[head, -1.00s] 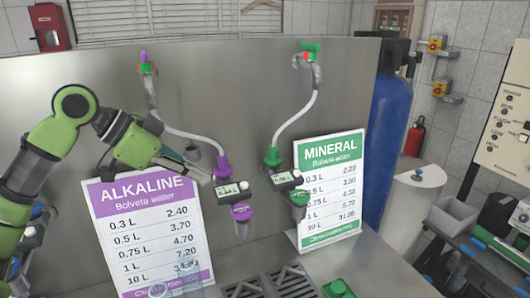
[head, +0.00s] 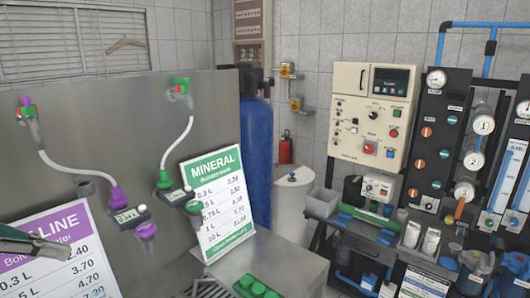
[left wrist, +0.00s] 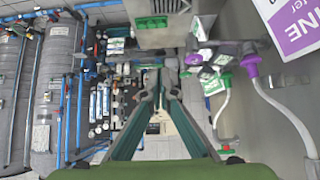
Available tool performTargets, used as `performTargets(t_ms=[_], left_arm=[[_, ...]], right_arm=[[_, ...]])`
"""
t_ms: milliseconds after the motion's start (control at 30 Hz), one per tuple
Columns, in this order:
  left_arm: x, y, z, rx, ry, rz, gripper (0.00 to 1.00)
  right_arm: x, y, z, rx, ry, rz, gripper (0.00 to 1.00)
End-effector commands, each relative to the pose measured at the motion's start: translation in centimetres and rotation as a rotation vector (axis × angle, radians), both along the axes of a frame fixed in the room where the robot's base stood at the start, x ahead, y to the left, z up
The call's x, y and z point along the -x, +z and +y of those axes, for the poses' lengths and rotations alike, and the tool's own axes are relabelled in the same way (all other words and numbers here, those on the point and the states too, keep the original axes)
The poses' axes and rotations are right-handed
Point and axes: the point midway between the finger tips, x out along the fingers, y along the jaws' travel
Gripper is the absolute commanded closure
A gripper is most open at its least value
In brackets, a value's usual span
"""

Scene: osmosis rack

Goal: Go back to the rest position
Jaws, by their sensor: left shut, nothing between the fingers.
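My left gripper (head: 40,245) shows only in part at the left edge of the head view, in front of the purple ALKALINE sign (head: 60,260). In the left wrist view its fingers (left wrist: 160,82) come together with nothing held between them. My right gripper is in neither view. The purple tap (head: 118,196) and the green tap (head: 165,182) hang on the steel panel, to the right of my left gripper and apart from it.
The green MINERAL sign (head: 215,205) stands on the steel counter (head: 290,265), near a green holder (head: 256,288). A blue tank (head: 256,160) stands behind. A control panel (head: 372,115) and a rack of gauges (head: 450,150) stand at right.

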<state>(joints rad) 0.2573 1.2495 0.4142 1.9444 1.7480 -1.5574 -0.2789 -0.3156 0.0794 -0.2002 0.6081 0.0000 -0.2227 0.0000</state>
Motion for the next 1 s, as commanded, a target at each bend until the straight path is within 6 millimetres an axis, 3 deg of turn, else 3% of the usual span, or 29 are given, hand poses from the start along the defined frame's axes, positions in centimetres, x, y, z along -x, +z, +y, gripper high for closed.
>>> performTargets(t_ms=[167, 367, 567, 633, 800, 900, 1000], left_arm=[[-0.3, -3.7, -0.3, -0.013, 0.018, 0.045, 1.00], [-0.5, -9.0, -0.8, -0.039, 0.048, 0.104, 1.00], [0.4, -16.6, -2.2, -0.077, 0.090, 0.185, 1.00], [1.2, -20.1, -3.1, -0.094, 0.108, 0.221, 1.00], [5.6, -30.3, -7.3, -0.148, 0.174, 0.321, 1.00], [9.0, -34.6, -10.2, -0.175, 0.228, 0.361, 1.00], [12.0, -37.1, -12.5, -0.194, 0.286, 0.384, 1.00]], right_arm=[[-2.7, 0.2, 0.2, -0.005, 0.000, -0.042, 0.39], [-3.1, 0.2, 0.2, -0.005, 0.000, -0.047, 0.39], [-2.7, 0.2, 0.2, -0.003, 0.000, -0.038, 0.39], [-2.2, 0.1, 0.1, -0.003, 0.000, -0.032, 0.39], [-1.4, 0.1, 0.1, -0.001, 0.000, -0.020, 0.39], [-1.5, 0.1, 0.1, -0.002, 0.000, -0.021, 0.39], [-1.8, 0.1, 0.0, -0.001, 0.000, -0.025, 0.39]])
